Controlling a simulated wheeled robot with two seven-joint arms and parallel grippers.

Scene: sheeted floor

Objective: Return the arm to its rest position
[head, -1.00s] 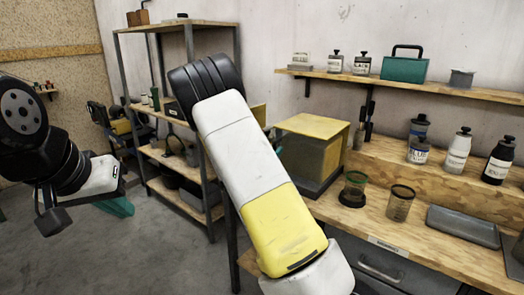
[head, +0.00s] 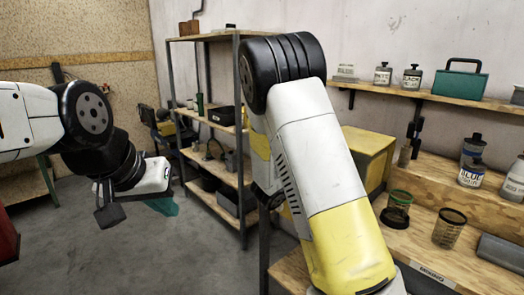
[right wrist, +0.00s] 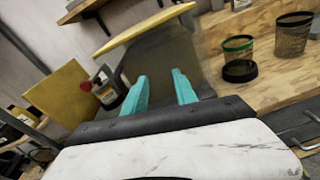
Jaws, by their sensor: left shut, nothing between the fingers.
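My left arm comes in from the left in the head view. Its gripper (head: 164,206) hangs low over the floor, with the teal fingers partly hidden behind the wrist; it is shut and empty. My right arm fills the middle of the head view, bent, and its gripper is out of that view. In the right wrist view my right gripper (right wrist: 160,76) shows two teal fingers apart with nothing between them. A yellow-topped box (right wrist: 150,28) lies beyond the fingers, and it also shows behind my right arm in the head view (head: 372,148).
A wooden workbench (head: 430,242) stands at right with mesh cups (head: 449,228) and bottles (head: 472,175). A wall shelf (head: 450,101) holds a green toolbox (head: 459,80). A shelving rack (head: 240,120) stands behind. Grey floor (head: 110,260) is open at left.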

